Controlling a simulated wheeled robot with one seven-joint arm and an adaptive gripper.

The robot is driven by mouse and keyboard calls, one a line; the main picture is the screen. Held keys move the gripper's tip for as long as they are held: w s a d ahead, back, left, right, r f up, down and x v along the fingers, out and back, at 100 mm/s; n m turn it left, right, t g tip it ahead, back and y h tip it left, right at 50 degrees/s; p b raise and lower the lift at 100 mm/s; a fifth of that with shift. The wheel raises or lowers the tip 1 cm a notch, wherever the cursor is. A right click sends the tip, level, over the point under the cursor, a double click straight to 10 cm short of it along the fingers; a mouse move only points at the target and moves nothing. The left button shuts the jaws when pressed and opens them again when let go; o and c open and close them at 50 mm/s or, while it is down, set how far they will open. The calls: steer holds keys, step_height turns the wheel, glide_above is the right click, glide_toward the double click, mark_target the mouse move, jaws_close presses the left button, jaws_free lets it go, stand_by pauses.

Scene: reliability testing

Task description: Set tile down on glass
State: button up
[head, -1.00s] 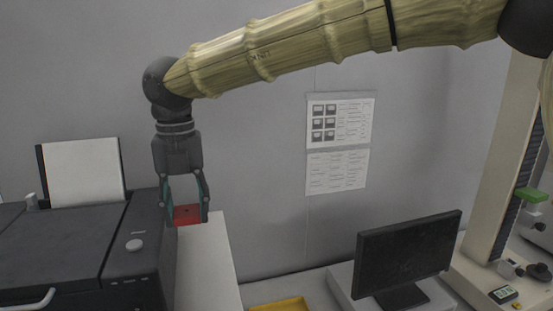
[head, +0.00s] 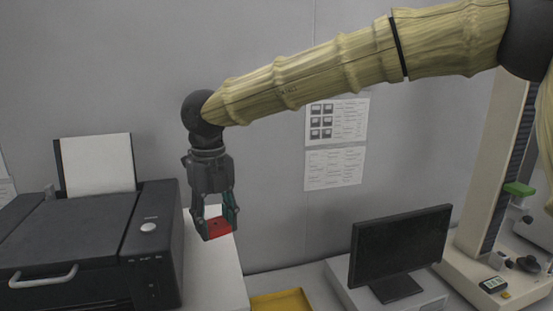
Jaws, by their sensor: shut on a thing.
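My gripper (head: 215,224) points down at the left of the head view, over the white surface beside the dark machine. It is shut on a red tile (head: 217,228), which sits between the fingertips. A white piece (head: 212,211) shows between the fingers, just above or behind the tile; I cannot tell what it is. I cannot tell whether the tile touches anything below it. I cannot make out the glass in this view.
A dark machine (head: 80,245) with a handle stands at the left. A white block (head: 212,280) is beside it. A yellow tray (head: 282,302) is at the bottom middle. A black monitor (head: 400,245) and a test stand (head: 482,200) are at the right.

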steer(key=w+d+f+n, duration=0.3)
steer(key=d+f+n, duration=0.45)
steer(key=f, duration=0.35)
steer(key=w+d+f+n, duration=0.4)
steer(key=d+f+n, duration=0.2)
steer(key=d+f, duration=0.4)
steer(key=s+d+f+n, duration=0.3)
steer(key=d+f+n, duration=0.15)
steer(key=f, duration=0.25)
steer(key=s+d+f+n+b, duration=0.1)
steer(key=s+d+f+n, duration=0.25)
steer(key=f+n, duration=0.35)
steer(key=s+d+f+n, duration=0.2)
steer(key=d+f+n, duration=0.25)
steer(key=f, duration=0.35)
steer(key=shift+m, duration=0.25)
steer(key=f+b, duration=1.2)
steer(key=shift+s+d, duration=0.1)
steer(key=shift+d, duration=0.1)
steer(key=shift+d, duration=0.1)
